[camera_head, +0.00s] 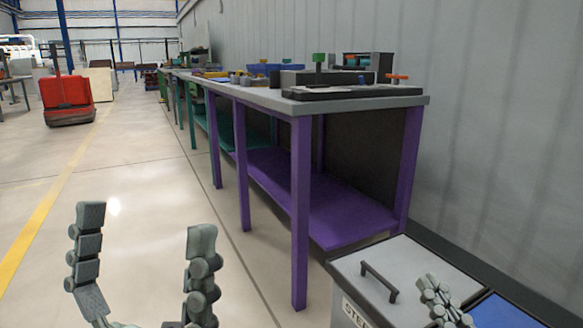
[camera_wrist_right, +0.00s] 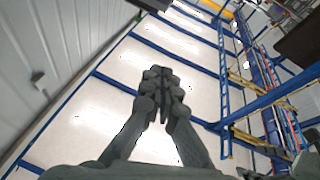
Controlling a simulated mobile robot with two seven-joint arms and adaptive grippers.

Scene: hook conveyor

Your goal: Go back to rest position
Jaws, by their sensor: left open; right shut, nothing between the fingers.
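My left gripper (camera_head: 146,240) is in the lower left of the head view. Its two fingers point up and stand wide apart, with only the floor visible behind them. My right gripper (camera_head: 432,290) is at the lower right of the head view, in front of a grey box with a dark handle. Its fingers are together and empty. In the right wrist view the right gripper (camera_wrist_right: 160,75) points up toward the ceiling, its fingertips touching with nothing between them.
A long workbench (camera_head: 302,180) with purple legs and a lower shelf runs along the grey wall, with tools on top. The grey box (camera_head: 375,262) with lettering stands at the lower right. A red cart (camera_head: 68,98) stands far left. The floor (camera_head: 120,160) left of the bench is clear.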

